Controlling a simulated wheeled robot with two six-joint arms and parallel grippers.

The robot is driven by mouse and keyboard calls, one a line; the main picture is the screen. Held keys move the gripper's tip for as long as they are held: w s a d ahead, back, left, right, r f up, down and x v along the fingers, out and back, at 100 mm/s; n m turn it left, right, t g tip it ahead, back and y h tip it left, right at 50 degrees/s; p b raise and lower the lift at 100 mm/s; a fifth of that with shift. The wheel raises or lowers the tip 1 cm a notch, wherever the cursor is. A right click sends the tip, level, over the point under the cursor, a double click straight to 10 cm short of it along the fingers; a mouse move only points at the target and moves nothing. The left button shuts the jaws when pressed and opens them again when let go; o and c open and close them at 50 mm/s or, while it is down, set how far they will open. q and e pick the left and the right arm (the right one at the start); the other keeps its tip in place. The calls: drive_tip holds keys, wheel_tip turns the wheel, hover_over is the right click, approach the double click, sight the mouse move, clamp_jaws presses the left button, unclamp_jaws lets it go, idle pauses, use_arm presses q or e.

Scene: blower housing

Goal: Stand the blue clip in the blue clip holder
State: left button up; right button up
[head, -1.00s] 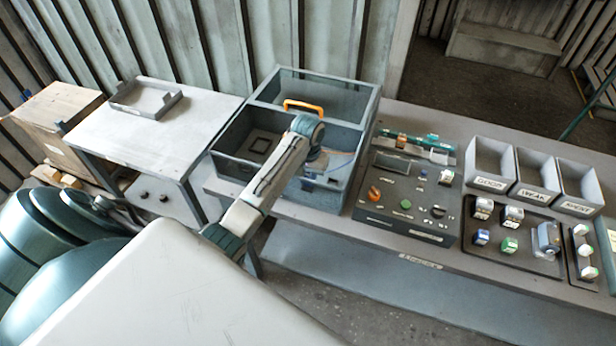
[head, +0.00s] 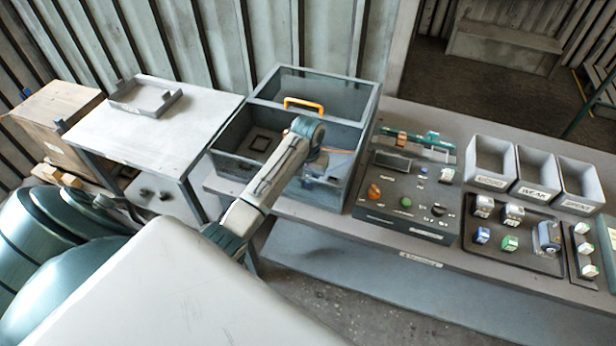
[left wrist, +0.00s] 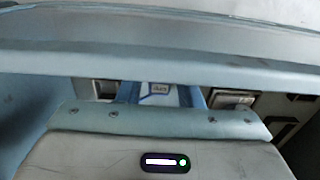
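The open grey-blue housing (head: 362,135) stands on the bench, with an orange handle (head: 304,104) on its inner divider. My left gripper (head: 324,172) is low in its front right compartment, partly hidden by my own wrist. In the left wrist view, a pale blue wall crosses the top. Below it are two blue pieces and a small labelled plate (left wrist: 160,89), mostly hidden by my gripper body. I cannot tell whether the blue pieces are fingers, clip or holder. I cannot make out the blue clip or its holder for certain. My right gripper is not in view.
A dark control panel (head: 388,212) stands right of the housing. Beyond it are three grey bins (head: 492,162) and a dark tray (head: 508,252) with small blocks. A side table (head: 180,135) at left holds a shallow grey tray (head: 143,108). The housing walls closely surround my gripper.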

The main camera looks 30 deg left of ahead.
use_arm(q)
drive_tip(key=shift+o, duration=0.9)
drive_tip(key=shift+r, duration=0.2)
wheel_tip(320, 180, up, 8)
drive_tip(key=b, duration=0.3)
drive_tip(key=shift+r+p, duration=0.75)
drive_tip(key=shift+p, duration=0.25)
drive_tip(key=shift+r+p, duration=0.5)
drive_tip(key=shift+s+f, duration=0.1)
drive_tip(key=shift+f, duration=0.05)
